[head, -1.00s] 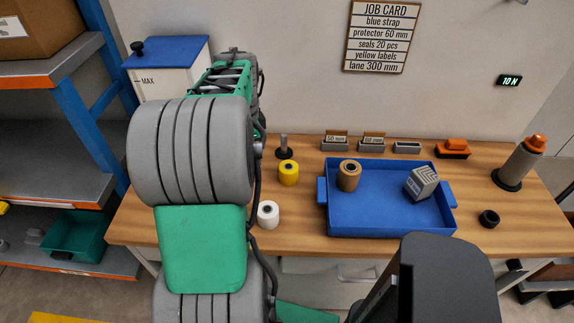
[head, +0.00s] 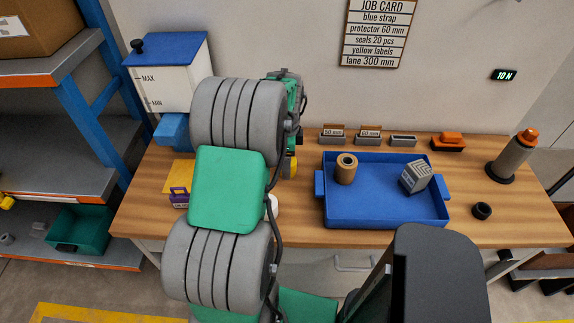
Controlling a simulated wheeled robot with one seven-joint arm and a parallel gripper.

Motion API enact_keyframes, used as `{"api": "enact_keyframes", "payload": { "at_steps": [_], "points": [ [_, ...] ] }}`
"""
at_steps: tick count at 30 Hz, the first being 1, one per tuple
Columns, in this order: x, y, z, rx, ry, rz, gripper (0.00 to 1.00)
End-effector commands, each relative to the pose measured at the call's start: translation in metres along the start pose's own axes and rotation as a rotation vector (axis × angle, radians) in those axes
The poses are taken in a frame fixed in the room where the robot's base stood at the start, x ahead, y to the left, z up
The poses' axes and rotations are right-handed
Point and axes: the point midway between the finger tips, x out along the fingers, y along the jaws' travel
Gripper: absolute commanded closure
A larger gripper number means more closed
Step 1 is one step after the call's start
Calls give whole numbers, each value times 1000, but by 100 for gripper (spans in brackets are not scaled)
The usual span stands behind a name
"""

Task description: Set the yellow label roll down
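The yellow label roll (head: 290,168) shows as a small yellow patch in the head view, left of the blue tray. My arm covers much of it. My gripper (head: 291,150) is at the roll, just above or around it. Its fingers are mostly hidden behind my arm, so I cannot tell whether they are open or shut on the roll. I also cannot tell whether the roll touches the wooden table (head: 310,235) or is slightly raised.
A white roll (head: 273,206) is partly hidden by my arm. The blue tray (head: 385,219) holds a brown roll (head: 346,168) and a grey striped block (head: 416,177). A black ring (head: 481,211) lies right of it. A white bin (head: 170,85) with a blue lid stands back left.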

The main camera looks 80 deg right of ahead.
Motion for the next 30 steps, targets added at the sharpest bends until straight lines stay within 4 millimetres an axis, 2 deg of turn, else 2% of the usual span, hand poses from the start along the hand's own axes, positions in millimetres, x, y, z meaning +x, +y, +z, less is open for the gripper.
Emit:
{"api": "enact_keyframes", "payload": {
  "at_steps": [2, 27, 30],
  "points": [
    [0, 0, 0, 0, 0, 0, 31],
    [-1, 0, 0, -1, 0, -1, 100],
    [-1, 0, 0, -1, 0, -1, 100]
  ]
}}
